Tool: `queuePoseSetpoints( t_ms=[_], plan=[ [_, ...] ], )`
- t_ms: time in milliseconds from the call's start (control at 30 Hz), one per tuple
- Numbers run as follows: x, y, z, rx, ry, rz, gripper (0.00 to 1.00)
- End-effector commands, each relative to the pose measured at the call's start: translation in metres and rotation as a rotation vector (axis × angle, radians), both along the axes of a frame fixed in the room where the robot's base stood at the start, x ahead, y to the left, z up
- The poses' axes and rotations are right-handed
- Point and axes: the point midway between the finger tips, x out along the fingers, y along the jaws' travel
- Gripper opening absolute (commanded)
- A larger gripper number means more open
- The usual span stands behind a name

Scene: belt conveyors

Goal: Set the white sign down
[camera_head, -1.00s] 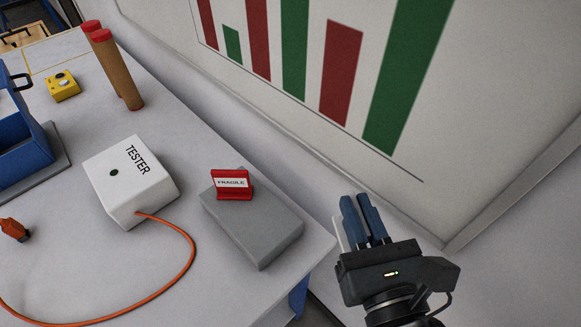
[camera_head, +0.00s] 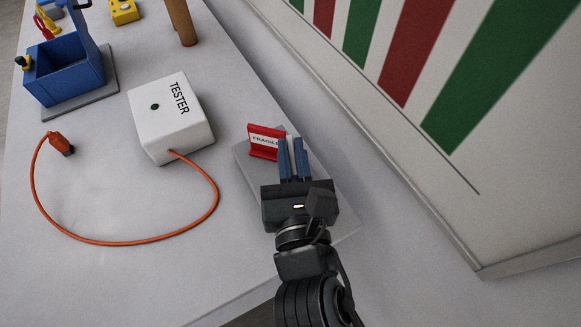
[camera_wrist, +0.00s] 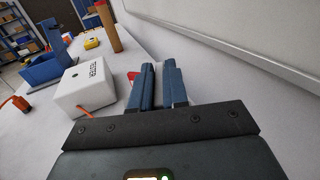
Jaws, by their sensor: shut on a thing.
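My gripper (camera_head: 293,145) is over the grey block (camera_head: 246,168) near the table's right edge. Its blue fingers, also in the wrist view (camera_wrist: 158,68), are close together and shut on the white sign (camera_head: 289,141). Only a thin pale sliver of the sign shows by the fingertips; its face and lower edge are hidden. I cannot tell whether it touches the block. The red holder (camera_head: 263,143) with a white FRAGILE label stands on the block, just left of the fingers. My gripper hides part of the block.
A white TESTER box (camera_head: 165,120) stands to the left, with an orange cable (camera_head: 130,242) curving across the table. A blue bin (camera_head: 65,72) and a brown cylinder (camera_head: 180,22) are farther back. A wall with a chart board (camera_head: 430,170) bounds the right side.

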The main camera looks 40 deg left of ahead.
Motion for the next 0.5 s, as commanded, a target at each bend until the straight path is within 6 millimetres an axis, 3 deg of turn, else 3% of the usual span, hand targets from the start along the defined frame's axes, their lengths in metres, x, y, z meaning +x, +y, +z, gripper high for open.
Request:
queuePoseSetpoints(
  t_ms=[167, 367, 500],
  plan=[
    [0.000, 0.003, -0.010, -0.001, 0.001, -0.002, 0.00],
    [0.001, 0.002, -0.040, -0.001, 0.000, -0.002, 0.00],
    [0.000, 0.003, -0.042, 0.000, -0.001, 0.000, 0.00]
  ],
)
